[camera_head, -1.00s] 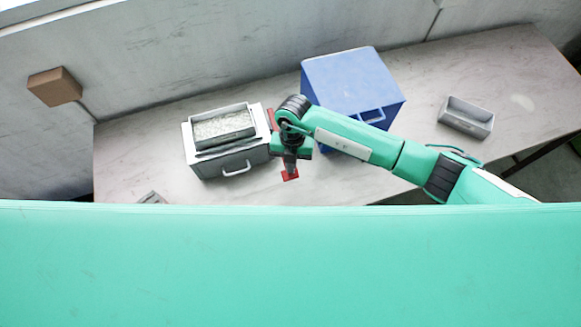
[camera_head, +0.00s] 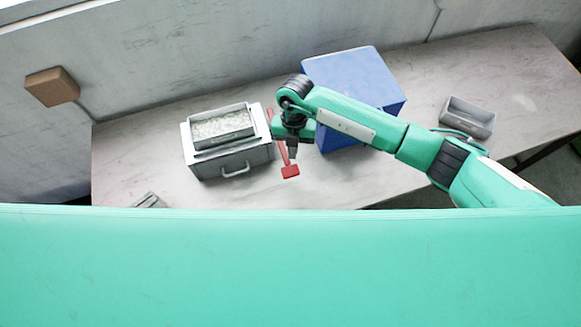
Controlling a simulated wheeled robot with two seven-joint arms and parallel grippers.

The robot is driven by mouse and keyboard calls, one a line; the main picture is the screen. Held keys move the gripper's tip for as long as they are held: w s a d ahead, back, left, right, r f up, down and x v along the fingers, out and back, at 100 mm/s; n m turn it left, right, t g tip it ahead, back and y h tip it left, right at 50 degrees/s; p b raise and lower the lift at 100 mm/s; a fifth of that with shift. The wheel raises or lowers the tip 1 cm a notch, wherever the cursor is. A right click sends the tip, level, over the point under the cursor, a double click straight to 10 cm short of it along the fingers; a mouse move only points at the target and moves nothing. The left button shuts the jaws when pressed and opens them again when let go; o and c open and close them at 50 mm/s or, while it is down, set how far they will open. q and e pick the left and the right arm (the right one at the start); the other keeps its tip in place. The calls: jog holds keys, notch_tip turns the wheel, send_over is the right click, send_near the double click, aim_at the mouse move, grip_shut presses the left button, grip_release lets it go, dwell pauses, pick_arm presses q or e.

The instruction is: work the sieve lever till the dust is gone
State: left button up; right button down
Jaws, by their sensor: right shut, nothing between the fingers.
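The sieve box (camera_head: 232,160) is a grey housing with a drawer handle on its front, left of centre on the table. Its top tray (camera_head: 222,126) holds pale, grainy material. A red lever (camera_head: 290,171) with a flat end stands at the box's right side. My right gripper (camera_head: 292,153) points down by the lever's shaft, just above its red end. It is shut with nothing held; whether it touches the lever I cannot tell. My left gripper is not in view.
A blue box (camera_head: 352,80) stands behind my right arm. A small grey open tray (camera_head: 466,117) is at the right. A brown block (camera_head: 52,86) is on the wall at left. A grey object (camera_head: 150,201) is partly hidden at the table's front edge.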

jog(key=b+v, duration=0.3)
jog(key=v, duration=0.9)
jog(key=shift+w, duration=0.1)
dwell(0.6)
